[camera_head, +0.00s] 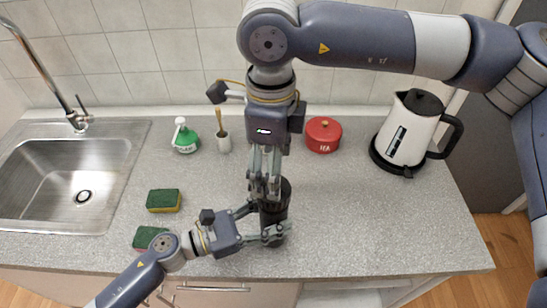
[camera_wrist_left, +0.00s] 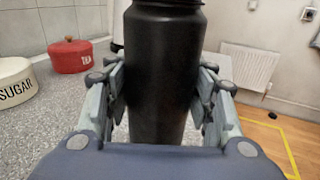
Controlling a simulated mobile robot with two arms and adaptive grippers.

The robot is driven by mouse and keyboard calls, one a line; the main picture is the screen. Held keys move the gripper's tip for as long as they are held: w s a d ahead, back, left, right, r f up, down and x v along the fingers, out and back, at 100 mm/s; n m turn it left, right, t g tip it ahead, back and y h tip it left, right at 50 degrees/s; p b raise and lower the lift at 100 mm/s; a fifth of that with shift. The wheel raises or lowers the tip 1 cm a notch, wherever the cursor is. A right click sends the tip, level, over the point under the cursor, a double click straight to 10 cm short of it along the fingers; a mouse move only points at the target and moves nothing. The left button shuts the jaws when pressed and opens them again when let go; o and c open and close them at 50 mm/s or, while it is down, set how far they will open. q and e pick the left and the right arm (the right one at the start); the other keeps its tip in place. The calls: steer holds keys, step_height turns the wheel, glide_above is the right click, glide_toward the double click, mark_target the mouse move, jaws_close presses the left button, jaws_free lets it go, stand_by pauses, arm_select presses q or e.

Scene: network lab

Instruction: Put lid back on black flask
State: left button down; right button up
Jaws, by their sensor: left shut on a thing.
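The black flask (camera_head: 276,212) stands upright near the counter's front edge. My left gripper (camera_head: 272,229) comes in from the left and is shut around the flask's body. In the left wrist view, the flask (camera_wrist_left: 160,80) fills the middle between the two fingers of my left gripper (camera_wrist_left: 163,92), with its narrower neck cut off by the top edge. My right gripper (camera_head: 265,188) points down from above, its fingers at the flask's top. I cannot make out the lid; the right fingers and the dark flask top overlap in the head view.
A red tea pot (camera_head: 323,134) and a white kettle (camera_head: 405,130) stand at the back right. Left are a soap bottle (camera_head: 186,138), a brush cup (camera_head: 223,142), two sponges (camera_head: 164,200) and the sink (camera_head: 70,180). A sugar bowl (camera_wrist_left: 15,82) shows in the wrist view.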

steer(key=n, duration=0.5)
steer(key=shift+r+n, duration=0.1)
steer(key=shift+n, duration=0.2)
steer(key=n, duration=0.5)
steer(key=shift+d+r, duration=0.1)
steer(key=shift+r, duration=0.05)
steer(key=n, duration=0.5)
steer(key=shift+r, duration=0.1)
steer(key=n, duration=0.4)
steer(key=shift+d+r+n, duration=0.1)
steer(key=shift+n, duration=0.2)
glide_above(274, 216)
steer(key=w, duration=0.3)
steer(key=shift+w+f, duration=0.1)
steer(key=shift+f, duration=3.9)
